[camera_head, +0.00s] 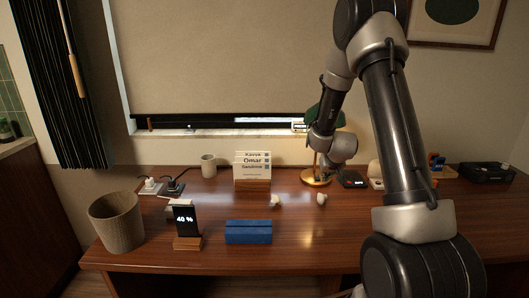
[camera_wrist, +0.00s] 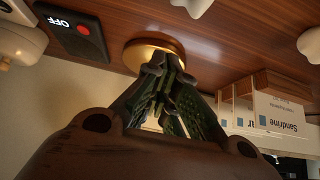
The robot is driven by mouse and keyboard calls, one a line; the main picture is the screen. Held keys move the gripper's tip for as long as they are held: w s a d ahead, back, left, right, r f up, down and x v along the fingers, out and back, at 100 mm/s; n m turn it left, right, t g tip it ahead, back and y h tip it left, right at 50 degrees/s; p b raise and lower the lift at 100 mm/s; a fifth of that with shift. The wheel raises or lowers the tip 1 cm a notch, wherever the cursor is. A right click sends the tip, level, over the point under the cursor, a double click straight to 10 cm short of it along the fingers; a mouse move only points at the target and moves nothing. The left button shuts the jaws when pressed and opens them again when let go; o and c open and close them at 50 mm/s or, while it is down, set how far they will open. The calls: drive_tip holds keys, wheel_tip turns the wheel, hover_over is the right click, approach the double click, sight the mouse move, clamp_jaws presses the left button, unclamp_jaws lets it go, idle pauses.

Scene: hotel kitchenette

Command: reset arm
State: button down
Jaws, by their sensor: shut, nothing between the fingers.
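My gripper (camera_wrist: 160,75) shows in the wrist view with its dark fingers closed together and nothing between them. Its tips appear in front of the round gold lamp base (camera_wrist: 140,52); I cannot tell whether they touch it. In the head view my arm reaches over the desk's right half, its wrist in front of the lamp with a green shade (camera_head: 318,112) and gold base (camera_head: 313,181). The fingers are hidden there.
On the desk (camera_head: 330,255) are name cards in a wooden holder (camera_head: 252,184), a mug (camera_head: 208,166), a blue block (camera_head: 248,232), a phone on a stand (camera_head: 186,220), two small white objects (camera_head: 275,200) and a black box (camera_head: 487,172). A bin (camera_head: 118,222) stands left.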

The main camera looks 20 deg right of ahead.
sight(324, 196)
drive_tip(key=s+a+f+g, duration=0.1)
drive_tip(key=s, duration=0.1)
drive_tip(key=s+f+g, duration=0.1)
drive_tip(key=s, duration=0.1)
drive_tip(key=s+a+f+g+y, duration=0.1)
drive_tip(key=s, duration=0.1)
drive_tip(key=shift+a+f, duration=0.3)
drive_tip(key=shift+f, duration=0.05)
drive_tip(key=s+a+r+n, duration=0.1)
drive_tip(key=s+a+r, duration=0.2)
drive_tip(key=s+r, duration=0.6)
drive_tip(key=s+a+r+n, duration=0.1)
drive_tip(key=s+a+r, duration=0.2)
drive_tip(key=s+r, duration=0.7)
drive_tip(key=s+a+r+n+y, duration=0.1)
drive_tip(key=s+a+r, duration=0.2)
drive_tip(key=s+r, duration=0.7)
drive_tip(key=shift+s+r, duration=0.15)
drive_tip(key=shift+s, duration=0.85)
